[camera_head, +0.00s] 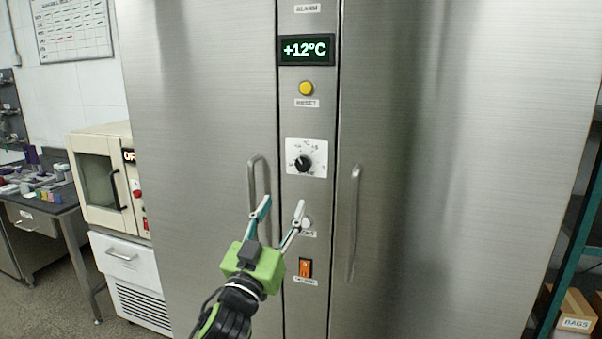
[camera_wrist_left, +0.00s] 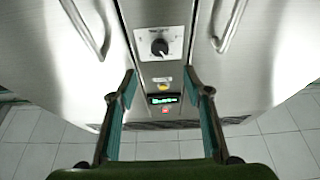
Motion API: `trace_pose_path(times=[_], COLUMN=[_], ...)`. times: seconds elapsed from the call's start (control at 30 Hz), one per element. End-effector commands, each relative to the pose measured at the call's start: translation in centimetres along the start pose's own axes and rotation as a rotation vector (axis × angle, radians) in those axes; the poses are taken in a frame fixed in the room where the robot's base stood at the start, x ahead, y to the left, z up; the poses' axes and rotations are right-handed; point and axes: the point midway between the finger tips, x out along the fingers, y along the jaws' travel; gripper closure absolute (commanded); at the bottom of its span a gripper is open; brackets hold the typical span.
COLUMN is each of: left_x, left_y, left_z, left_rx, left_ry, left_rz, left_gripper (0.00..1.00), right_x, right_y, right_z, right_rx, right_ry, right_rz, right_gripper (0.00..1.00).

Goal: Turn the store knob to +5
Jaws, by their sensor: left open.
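The store knob (camera_head: 303,163) is a black dial on a white scale plate (camera_head: 320,170), on the narrow panel between two steel doors. The display (camera_head: 306,49) above it reads +12°C. The knob also shows in the left wrist view (camera_wrist_left: 159,46), at the top centre, with the display (camera_wrist_left: 163,99) below it. My left gripper (camera_head: 281,208) is open and empty, below the knob in the head view and apart from it. In the left wrist view its two fingers (camera_wrist_left: 163,84) stand wide apart. My right gripper is not in view.
Door handles (camera_head: 257,190) and (camera_head: 354,215) flank the panel. A yellow reset button (camera_head: 306,88) sits above the knob, and an orange switch (camera_head: 305,268) sits below. A cream oven (camera_head: 108,180) stands left. A box marked RAGS (camera_head: 574,318) is at the lower right.

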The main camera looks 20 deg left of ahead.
Motion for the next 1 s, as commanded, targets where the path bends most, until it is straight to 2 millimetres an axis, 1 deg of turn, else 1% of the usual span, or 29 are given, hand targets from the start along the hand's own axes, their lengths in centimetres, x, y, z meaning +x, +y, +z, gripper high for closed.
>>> trace_pose_path(times=[0.13, 0.4, 0.6, 0.8, 1.0], left_x=[2.5, 7.8, 10.9, 12.6, 13.1], left_y=[0.0, 0.1, 0.0, 0.0, 0.1], left_z=[-0.3, -0.1, 0.0, 0.1, 0.2], left_rx=[0.001, 0.000, -0.001, 0.000, 0.000], left_ry=[0.001, -0.002, -0.003, -0.003, -0.003], left_rz=[0.000, 0.000, -0.001, 0.000, 0.001], left_gripper=[0.55, 0.55, 0.55, 0.55, 0.55], right_x=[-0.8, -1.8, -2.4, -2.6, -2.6], right_y=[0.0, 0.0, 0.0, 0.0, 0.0], right_z=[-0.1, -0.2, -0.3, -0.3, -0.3], right_rx=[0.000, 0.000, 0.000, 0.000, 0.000], right_ry=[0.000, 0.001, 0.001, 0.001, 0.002], right_rz=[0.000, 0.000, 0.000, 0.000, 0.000], right_gripper=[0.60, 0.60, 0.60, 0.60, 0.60])
